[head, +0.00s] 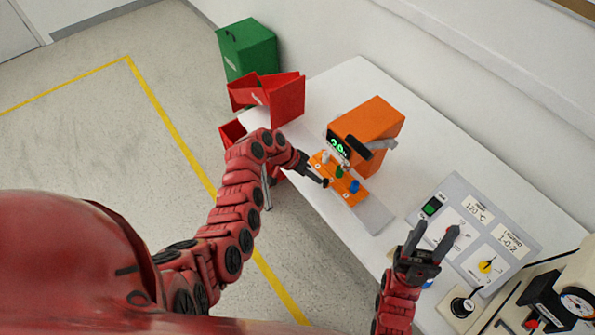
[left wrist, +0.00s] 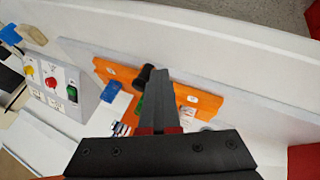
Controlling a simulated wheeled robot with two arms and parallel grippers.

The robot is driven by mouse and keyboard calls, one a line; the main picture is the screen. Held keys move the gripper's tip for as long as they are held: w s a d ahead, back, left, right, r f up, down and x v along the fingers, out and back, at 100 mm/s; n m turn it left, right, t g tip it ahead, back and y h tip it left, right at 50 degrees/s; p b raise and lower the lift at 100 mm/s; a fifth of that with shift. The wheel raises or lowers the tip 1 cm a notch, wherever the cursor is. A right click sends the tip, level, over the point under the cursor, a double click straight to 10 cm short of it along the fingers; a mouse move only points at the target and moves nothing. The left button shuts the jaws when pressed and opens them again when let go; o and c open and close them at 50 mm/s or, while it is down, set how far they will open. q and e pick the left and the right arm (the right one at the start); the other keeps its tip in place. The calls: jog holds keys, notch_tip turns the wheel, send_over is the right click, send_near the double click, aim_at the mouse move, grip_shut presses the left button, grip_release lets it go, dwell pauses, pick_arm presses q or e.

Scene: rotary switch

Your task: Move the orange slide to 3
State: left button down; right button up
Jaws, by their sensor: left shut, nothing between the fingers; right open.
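An orange machine (head: 368,130) with a green-lit display stands on the white table. At its front is an orange panel (head: 350,196) bearing a green knob (head: 339,171), a blue knob (head: 354,186) and a black knob. I cannot tell which part is the orange slide, nor read a 3. My left gripper (head: 324,182) is shut and empty at the panel's front edge, by the black knob. In the left wrist view its closed fingers (left wrist: 155,73) overlap the orange panel beside the black knob (left wrist: 146,76); contact is unclear. My right gripper (head: 437,232) is open over the grey control box.
A grey control box (head: 450,196) with a green switch and a yellow knob (head: 487,267) stands to the right. A dial gauge (head: 578,304) is at the far right. Red bins (head: 287,101) and a green bin (head: 248,50) stand beyond the table's far end. The table behind the box is clear.

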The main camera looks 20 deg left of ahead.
pick_arm(q)
jog(key=s+d, duration=0.1)
jog(key=d, duration=0.1)
jog(key=s+d, duration=0.4)
jog(key=d, duration=0.1)
jog(key=shift+s+d, duration=0.2)
jog(key=shift+s+d+f, duration=0.1)
